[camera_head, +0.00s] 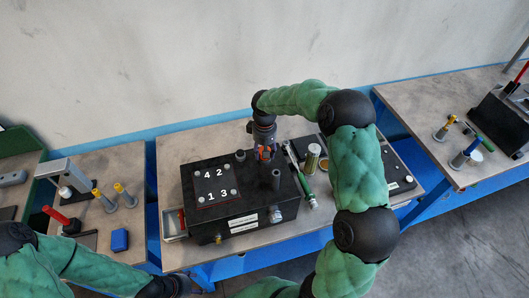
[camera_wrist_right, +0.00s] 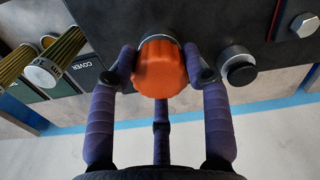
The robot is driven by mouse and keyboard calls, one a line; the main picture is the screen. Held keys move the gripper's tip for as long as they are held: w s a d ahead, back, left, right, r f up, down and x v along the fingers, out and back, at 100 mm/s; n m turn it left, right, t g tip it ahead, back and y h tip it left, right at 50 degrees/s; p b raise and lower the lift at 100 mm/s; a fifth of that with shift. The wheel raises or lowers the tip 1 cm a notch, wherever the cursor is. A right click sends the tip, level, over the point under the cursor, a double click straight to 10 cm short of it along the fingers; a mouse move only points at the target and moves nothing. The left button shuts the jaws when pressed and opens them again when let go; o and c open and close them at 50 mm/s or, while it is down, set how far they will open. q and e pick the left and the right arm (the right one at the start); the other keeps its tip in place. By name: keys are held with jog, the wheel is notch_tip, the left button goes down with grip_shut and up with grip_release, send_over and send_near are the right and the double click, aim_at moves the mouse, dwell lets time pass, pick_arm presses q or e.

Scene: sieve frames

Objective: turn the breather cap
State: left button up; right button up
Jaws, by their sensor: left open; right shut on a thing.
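The orange breather cap (camera_wrist_right: 160,68) has a ribbed rim and sits on the dark box, seen close in the right wrist view. In the head view it is a small orange spot (camera_head: 265,154) at the back of the black box (camera_head: 222,222). My right gripper (camera_wrist_right: 164,72) is shut on the cap, with purple fingers on both its sides; in the head view the gripper (camera_head: 264,148) comes down from above. My left gripper (camera_head: 188,284) is open and empty, low in the head view, in front of the bench and apart from the box.
The box carries a numbered plate (camera_head: 216,184) and an upright dark post (camera_head: 276,178). Right of it lie a green-handled tool (camera_head: 308,190) and a can (camera_head: 313,158). A blue block (camera_head: 120,240) and yellow-topped posts stand on the left bench. Another bench (camera_head: 420,100) is at right.

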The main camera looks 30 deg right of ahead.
jog(key=m+b, duration=0.1)
jog(key=m, duration=0.2)
jog(key=shift+m, duration=0.3)
jog(key=shift+m+b, duration=0.45)
jog(key=shift+m, duration=1.25)
jog(key=o, duration=1.2)
jog(key=shift+c, duration=0.2)
notch_tip(320, 180, up, 12)
jog(key=shift+f, duration=0.1)
